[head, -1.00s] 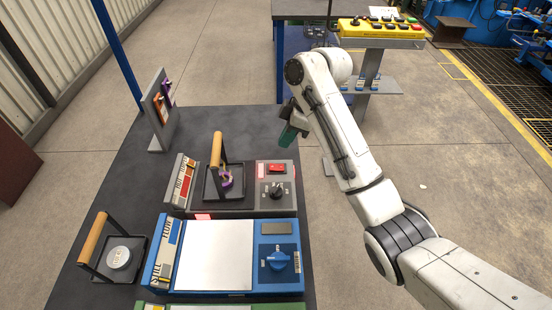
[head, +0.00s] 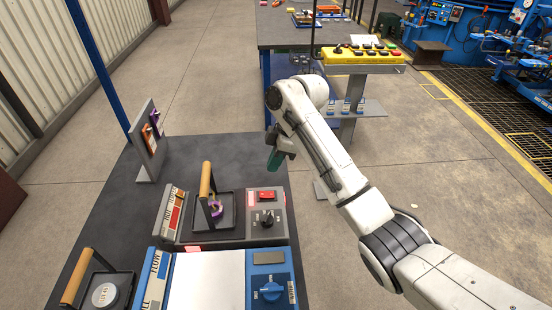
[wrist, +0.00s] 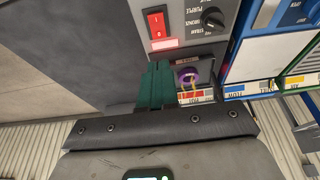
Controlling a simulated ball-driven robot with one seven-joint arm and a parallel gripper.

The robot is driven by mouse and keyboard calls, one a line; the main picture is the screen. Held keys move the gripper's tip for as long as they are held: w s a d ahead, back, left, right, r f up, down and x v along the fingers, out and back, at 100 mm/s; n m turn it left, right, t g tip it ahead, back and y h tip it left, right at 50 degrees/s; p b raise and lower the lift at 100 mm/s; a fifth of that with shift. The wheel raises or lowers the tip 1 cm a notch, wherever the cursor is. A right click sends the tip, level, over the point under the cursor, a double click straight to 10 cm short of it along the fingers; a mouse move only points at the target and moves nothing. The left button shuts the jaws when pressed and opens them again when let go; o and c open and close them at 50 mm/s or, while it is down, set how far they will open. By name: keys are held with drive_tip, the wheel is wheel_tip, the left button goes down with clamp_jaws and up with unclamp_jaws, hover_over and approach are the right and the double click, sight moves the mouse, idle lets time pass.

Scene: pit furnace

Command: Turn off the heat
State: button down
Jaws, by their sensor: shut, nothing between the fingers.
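A grey hot-plate unit (head: 222,232) stands on the dark table. Its right panel carries a red rocker switch (head: 267,196) and a black knob (head: 267,218). The rocker switch also shows in the wrist view (wrist: 157,24), marked I and 0; which side is pressed I cannot tell. The black knob shows there too (wrist: 213,18). A dark tray with a wooden handle (head: 207,180) sits on the unit and holds a small purple item (head: 215,209). My gripper (head: 272,165) is shut and empty, with green fingers (wrist: 155,86), above the table beyond the switch, touching nothing.
A blue unit (head: 247,283) with a blue knob (head: 269,291) and a pale top stands in front. A second handled tray (head: 117,275) lies at left. A grey rack (head: 148,140) stands behind. A yellow button box (head: 362,55) is at back right. The table's far part is clear.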

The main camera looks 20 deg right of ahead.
sight(262, 194)
drive_tip(key=x, duration=1)
drive_tip(key=shift+s+d+f, duration=0.1)
drive_tip(key=shift+d, duration=0.25)
